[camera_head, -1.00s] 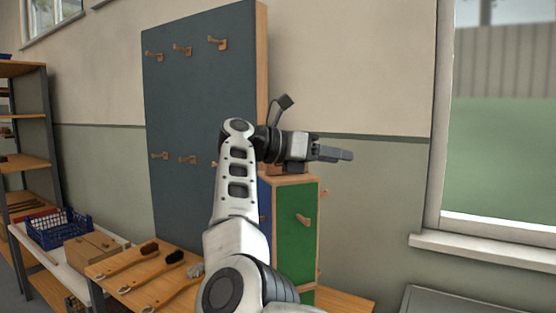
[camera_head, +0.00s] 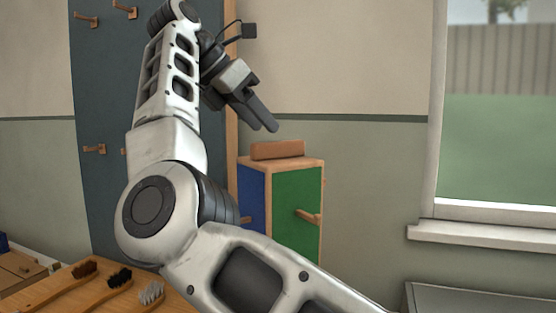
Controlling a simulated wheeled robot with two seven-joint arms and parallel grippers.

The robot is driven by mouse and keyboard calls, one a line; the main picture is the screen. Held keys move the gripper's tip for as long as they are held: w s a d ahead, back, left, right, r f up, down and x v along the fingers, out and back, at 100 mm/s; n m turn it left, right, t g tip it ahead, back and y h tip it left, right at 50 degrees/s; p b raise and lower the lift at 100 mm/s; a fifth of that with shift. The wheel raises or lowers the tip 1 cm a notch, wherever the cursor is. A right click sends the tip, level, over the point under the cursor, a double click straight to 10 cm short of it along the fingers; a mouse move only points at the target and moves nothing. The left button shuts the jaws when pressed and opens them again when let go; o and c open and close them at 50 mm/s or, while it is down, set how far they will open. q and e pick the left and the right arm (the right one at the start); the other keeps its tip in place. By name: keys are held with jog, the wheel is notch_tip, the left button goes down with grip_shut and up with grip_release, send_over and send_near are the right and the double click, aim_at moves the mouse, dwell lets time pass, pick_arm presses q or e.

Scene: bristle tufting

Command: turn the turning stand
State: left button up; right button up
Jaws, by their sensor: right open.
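The turning stand (camera_head: 298,228) is an upright wooden box with a green face towards the right and a blue face towards the left. A wooden peg (camera_head: 307,216) sticks out of the green face, and another shows on the blue side. A wooden block (camera_head: 277,150) sits on its top. My right gripper (camera_head: 269,129) hangs above and slightly left of the block, fingers pointing down and right, open and empty, with no visible contact. My right arm hides the stand's lower part. My left gripper is not in view.
A dark wall board (camera_head: 88,75) with wooden pegs stands behind my arm. Brushes with brown, black and grey bristles (camera_head: 150,293) lie on a wooden bench (camera_head: 60,300) at lower left. A window sill (camera_head: 480,234) is at right; the wall between is clear.

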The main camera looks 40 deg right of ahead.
aim_at(280, 142)
jog(key=b+x, duration=0.1)
jog(key=x, duration=0.5)
jog(key=shift+d, duration=0.2)
grip_shut()
